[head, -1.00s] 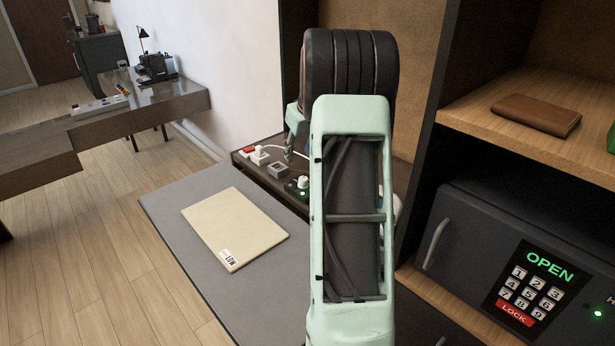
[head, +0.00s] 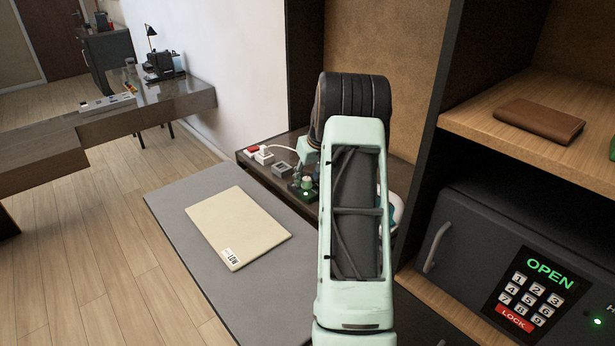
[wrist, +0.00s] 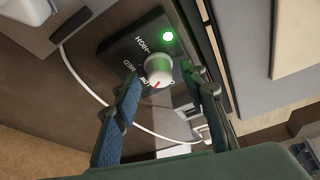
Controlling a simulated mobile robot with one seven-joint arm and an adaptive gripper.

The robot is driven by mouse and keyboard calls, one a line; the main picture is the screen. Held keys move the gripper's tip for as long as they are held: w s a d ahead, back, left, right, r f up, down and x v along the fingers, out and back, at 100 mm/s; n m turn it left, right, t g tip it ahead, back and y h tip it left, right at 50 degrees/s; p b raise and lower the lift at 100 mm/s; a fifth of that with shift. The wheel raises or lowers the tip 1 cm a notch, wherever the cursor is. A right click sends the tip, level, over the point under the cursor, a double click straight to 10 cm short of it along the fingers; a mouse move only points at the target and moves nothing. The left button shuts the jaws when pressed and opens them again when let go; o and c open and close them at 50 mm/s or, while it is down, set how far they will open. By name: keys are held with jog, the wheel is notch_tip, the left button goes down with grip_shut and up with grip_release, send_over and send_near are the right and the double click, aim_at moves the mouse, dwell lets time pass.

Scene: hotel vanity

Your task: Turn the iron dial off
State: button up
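The iron dial (wrist: 158,70) is a white round knob with a red mark, on a dark box (wrist: 128,47) with printed HIGH and MED labels. A green light (wrist: 168,36) glows beside it. The red mark points towards the lower-left side, near a label partly covered by the knob. My gripper (wrist: 160,78) is open, with its fingertips on either side of the knob; I cannot tell whether they touch it. In the head view, my gripper (head: 299,183) is down at the box, close to the green light (head: 308,194), largely blocking the dial.
A white plug (head: 263,155), red switch (head: 251,151) and grey socket block (head: 282,171) share the back ledge. A white cord (wrist: 92,87) curves past the box. A beige folder (head: 237,226) lies on the grey mat. A safe (head: 470,225) and wallet (head: 538,120) are right.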

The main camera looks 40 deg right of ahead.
jog(key=shift+f, duration=0.1)
jog(key=shift+c, duration=0.4)
grip_shut()
jog(key=shift+n, duration=0.3)
jog(key=shift+d+f+n+y+b, duration=0.15)
jog(key=shift+n+y+b, duration=0.25)
jog(key=shift+n+b, duration=0.4)
jog(key=n+y, duration=0.1)
jog(key=n, duration=0.2)
jog(key=shift+n, duration=0.3)
jog(key=n, duration=0.1)
jog(key=n+y+p, duration=0.1)
jog(key=n+p, duration=0.1)
jog(key=shift+w+d+r+n+g+y, duration=0.1)
jog(key=shift+r+n+g+y, duration=0.2)
jog(key=shift+g+y, duration=0.1)
jog(key=shift+f+n+g+y+p, duration=0.1)
jog(key=shift+n+g+y+p, duration=0.3)
jog(key=shift+n+p, duration=0.75)
jog(key=shift+n, duration=0.35)
